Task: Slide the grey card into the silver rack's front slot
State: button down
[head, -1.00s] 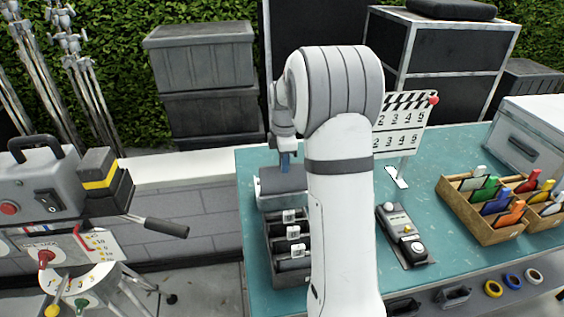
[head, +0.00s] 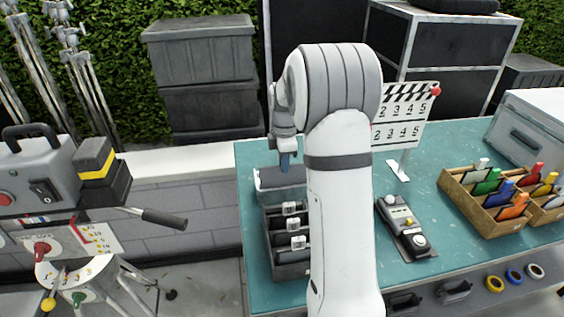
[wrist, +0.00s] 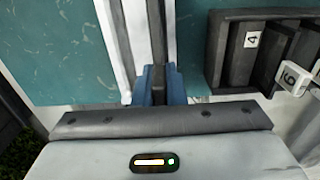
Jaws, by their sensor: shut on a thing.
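My gripper (head: 285,160) has blue fingers and points down at the far left of the teal table. In the wrist view the fingers (wrist: 160,86) are shut on the grey card (wrist: 156,30), which shows nearly edge-on as a dark strip. The silver rack (head: 268,203) is below the gripper in the head view. Its pale wall (wrist: 113,45) runs beside the card in the wrist view. The card's lower edge is hidden, so I cannot tell how deep it sits in the slot. My arm covers the rack's right side in the head view.
A black rack (head: 274,270) with numbered tabs stands in front of the silver rack, close by. A control box (head: 405,225), a clapperboard (head: 405,125) and a wooden tray (head: 455,198) of coloured cards lie right of my arm. Teal table is bare between them.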

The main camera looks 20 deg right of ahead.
jog(key=shift+f+b, duration=0.45)
jog(key=shift+f, duration=0.4)
jog(key=c, duration=1.4)
grip_release()
notch_tip(320, 180, up, 8)
jog(key=shift+f, duration=0.1)
